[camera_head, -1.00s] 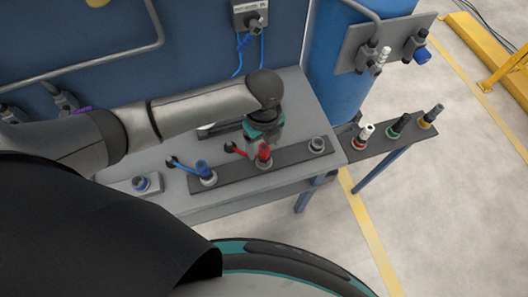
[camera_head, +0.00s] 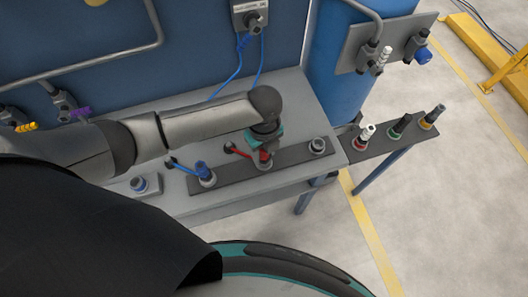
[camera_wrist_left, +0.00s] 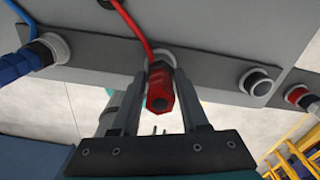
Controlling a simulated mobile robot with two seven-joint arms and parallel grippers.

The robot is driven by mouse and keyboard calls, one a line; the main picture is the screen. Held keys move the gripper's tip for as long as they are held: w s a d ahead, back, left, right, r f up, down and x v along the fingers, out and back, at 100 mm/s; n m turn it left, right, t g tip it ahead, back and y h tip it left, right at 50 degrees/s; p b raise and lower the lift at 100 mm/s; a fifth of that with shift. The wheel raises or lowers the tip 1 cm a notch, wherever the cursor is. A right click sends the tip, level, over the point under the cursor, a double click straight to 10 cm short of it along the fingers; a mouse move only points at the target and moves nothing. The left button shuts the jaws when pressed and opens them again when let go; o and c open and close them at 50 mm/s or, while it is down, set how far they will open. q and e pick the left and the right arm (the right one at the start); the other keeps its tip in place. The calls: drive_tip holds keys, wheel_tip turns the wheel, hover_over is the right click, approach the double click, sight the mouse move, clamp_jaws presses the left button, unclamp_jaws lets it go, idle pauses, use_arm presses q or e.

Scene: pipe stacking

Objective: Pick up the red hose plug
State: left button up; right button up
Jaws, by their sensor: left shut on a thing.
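The red hose plug (camera_head: 265,155) sits at the middle fitting of the dark strip on the grey table, with a red hose running from it to the left. In the left wrist view the plug (camera_wrist_left: 160,92) stands between the two fingers of my left gripper (camera_wrist_left: 162,85), its end pointing toward the camera. My left gripper (camera_head: 265,146) is over the plug in the head view, shut on it and partly hiding it. Its lower end appears still at the fitting; whether it is seated or lifted is hard to tell. My right gripper is not in view.
A blue plug (camera_head: 203,170) with a blue hose stands left on the same strip. An empty grey fitting (camera_head: 318,146) is on the right. A side shelf holds white (camera_head: 366,133), green (camera_head: 400,124) and yellow-ringed (camera_head: 433,115) plugs. A blue cylinder (camera_head: 340,80) stands behind.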

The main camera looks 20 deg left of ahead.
use_arm(q)
clamp_jaws()
idle(0.8)
